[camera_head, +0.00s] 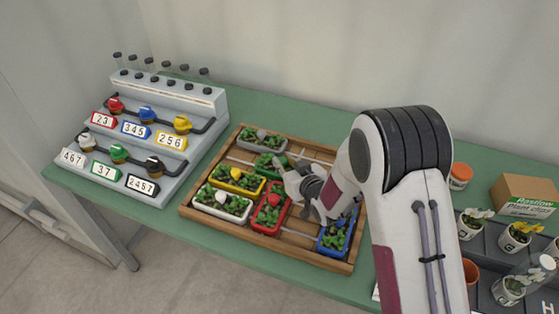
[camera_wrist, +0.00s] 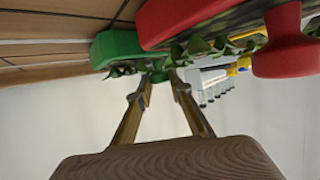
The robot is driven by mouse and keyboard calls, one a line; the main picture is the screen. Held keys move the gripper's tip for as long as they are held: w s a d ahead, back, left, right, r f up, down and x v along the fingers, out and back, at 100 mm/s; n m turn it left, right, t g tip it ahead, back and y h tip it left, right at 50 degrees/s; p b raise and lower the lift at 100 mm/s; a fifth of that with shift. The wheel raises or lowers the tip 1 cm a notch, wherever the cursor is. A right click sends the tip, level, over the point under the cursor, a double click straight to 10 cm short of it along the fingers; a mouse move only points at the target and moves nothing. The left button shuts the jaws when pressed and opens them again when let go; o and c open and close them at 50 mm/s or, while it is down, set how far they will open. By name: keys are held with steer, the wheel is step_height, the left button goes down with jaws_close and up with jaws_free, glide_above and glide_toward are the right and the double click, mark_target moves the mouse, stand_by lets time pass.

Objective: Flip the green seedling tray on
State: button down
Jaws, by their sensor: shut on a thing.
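The green seedling tray (camera_head: 262,172) sits in the wooden frame on the green bench, behind the red tray, with leafy seedlings in it. It also shows large in the wrist view (camera_wrist: 115,45), which is turned upside down. My gripper (camera_head: 283,170) reaches it from the right. In the wrist view my fingers (camera_wrist: 160,80) close together on a small green knob (camera_wrist: 158,76) at the tray. The knob is mostly hidden behind the fingertips. I cannot tell how far the knob is tipped.
The red tray (camera_head: 270,218) with its red knob lies close in front. Yellow (camera_head: 236,187), white (camera_head: 220,212), grey and blue (camera_head: 333,244) trays share the wooden frame (camera_head: 300,257). A numbered valve stand (camera_head: 160,145) is at left. Potted plants and a cardboard box (camera_head: 527,195) are at right.

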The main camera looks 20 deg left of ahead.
steer(key=shift+d, duration=1.45)
steer(key=c, duration=1.8)
jaws_free()
steer(key=shift+s+d, duration=0.1)
steer(key=shift+v, duration=5.85)
steer(key=shift+r, duration=0.1)
steer(key=shift+c, duration=0.2)
